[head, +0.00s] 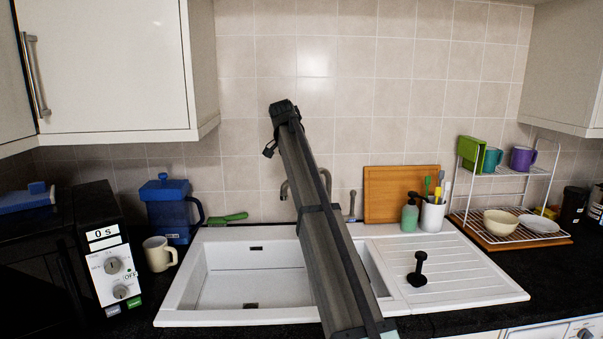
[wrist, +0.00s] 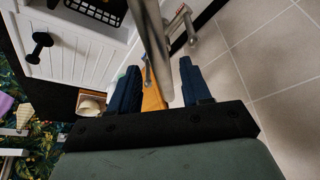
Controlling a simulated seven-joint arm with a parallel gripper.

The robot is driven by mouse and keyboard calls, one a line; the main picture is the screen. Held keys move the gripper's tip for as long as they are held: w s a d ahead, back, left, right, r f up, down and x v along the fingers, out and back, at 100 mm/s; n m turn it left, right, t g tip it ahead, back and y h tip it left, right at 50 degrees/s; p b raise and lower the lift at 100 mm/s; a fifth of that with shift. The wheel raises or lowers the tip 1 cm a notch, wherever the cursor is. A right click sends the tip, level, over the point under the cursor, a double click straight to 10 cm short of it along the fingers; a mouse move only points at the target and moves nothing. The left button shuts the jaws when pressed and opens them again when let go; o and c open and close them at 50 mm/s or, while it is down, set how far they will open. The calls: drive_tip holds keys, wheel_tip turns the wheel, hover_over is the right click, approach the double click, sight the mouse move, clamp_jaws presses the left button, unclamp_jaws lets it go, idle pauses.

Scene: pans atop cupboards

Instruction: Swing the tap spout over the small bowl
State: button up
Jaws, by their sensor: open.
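The tap's metal spout (head: 284,190) shows in the head view just left of my arm, behind the sink; my arm hides its middle. Its visible end is on the large bowl's side. The small bowl (head: 376,272) lies right of my arm and is partly hidden by it. In the head view my gripper cannot be made out. In the wrist view my gripper (wrist: 160,66) is open, with its two dark blue fingers apart. The shiny spout (wrist: 152,35) runs down the picture between them; whether either finger touches it I cannot tell.
The large bowl (head: 252,282) is empty. A black plunger-like object (head: 417,268) stands on the drainer. A chopping board (head: 395,190), soap bottle (head: 409,214) and utensil pot (head: 432,216) stand at the back right. A blue jug (head: 170,212) and mug (head: 158,254) stand left.

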drive_tip(key=shift+w+d+f, duration=0.15)
drive_tip(key=shift+d+f, duration=0.05)
drive_tip(key=shift+f, duration=0.45)
clamp_jaws()
idle(0.4)
